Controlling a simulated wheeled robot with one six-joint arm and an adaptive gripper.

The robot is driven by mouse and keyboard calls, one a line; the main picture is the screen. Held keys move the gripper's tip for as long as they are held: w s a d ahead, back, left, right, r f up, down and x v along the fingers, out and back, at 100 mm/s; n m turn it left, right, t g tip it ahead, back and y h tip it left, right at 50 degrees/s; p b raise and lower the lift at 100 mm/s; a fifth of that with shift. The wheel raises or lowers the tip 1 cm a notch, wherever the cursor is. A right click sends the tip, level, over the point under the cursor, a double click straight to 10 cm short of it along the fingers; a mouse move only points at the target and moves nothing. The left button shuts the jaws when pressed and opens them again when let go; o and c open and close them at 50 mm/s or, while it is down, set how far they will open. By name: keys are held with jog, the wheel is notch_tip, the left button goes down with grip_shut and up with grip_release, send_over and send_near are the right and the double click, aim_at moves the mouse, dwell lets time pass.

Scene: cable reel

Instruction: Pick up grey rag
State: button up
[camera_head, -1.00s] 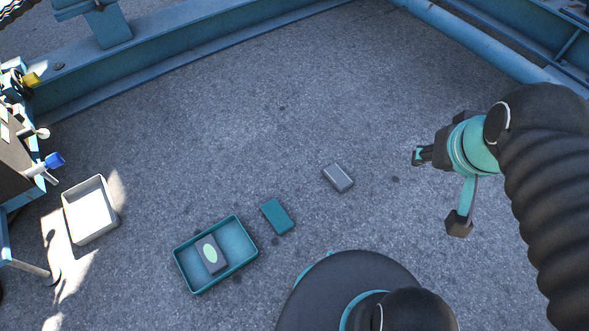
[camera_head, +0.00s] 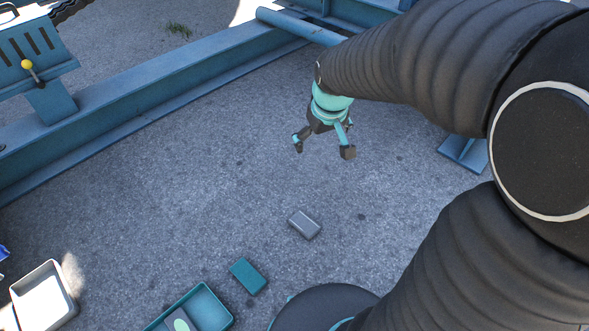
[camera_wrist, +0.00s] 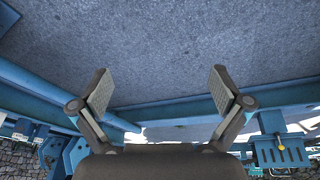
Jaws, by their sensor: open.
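A small grey rectangular piece (camera_head: 304,224), which looks like the folded grey rag, lies flat on the grey ground in the head view. My gripper (camera_head: 323,150) is open and empty, above the ground and beyond the rag in the picture. The rag is not in the wrist view. Nothing touches the rag.
A teal block (camera_head: 248,276) lies left of the rag. A teal tray (camera_head: 212,296) holds a dark piece with a green oval (camera_head: 180,324). A white tray (camera_head: 16,298) stands at the lower left. Blue beams (camera_head: 150,105) border the ground. Ground around the rag is clear.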

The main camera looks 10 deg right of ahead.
jog(key=w+f+n+g, duration=0.1)
jog(key=w+f, duration=0.7)
jog(key=f, duration=0.3)
jog(key=n+g, duration=0.3)
jog(key=n, duration=0.1)
send_over(304, 224)
jog(key=f, duration=4)
jog(key=shift+w+a+f, duration=0.2)
jog(key=shift+w+f, duration=0.05)
jog(key=shift+f, duration=0.1)
jog(key=shift+s+d+f, duration=0.1)
jog(key=shift+d+f, duration=0.05)
jog(key=shift+f, duration=1.35)
jog(key=shift+s+d+f, duration=0.1)
jog(key=shift+d+f, duration=0.05)
jog(key=shift+f, duration=1.35)
jog(key=c, duration=1.2)
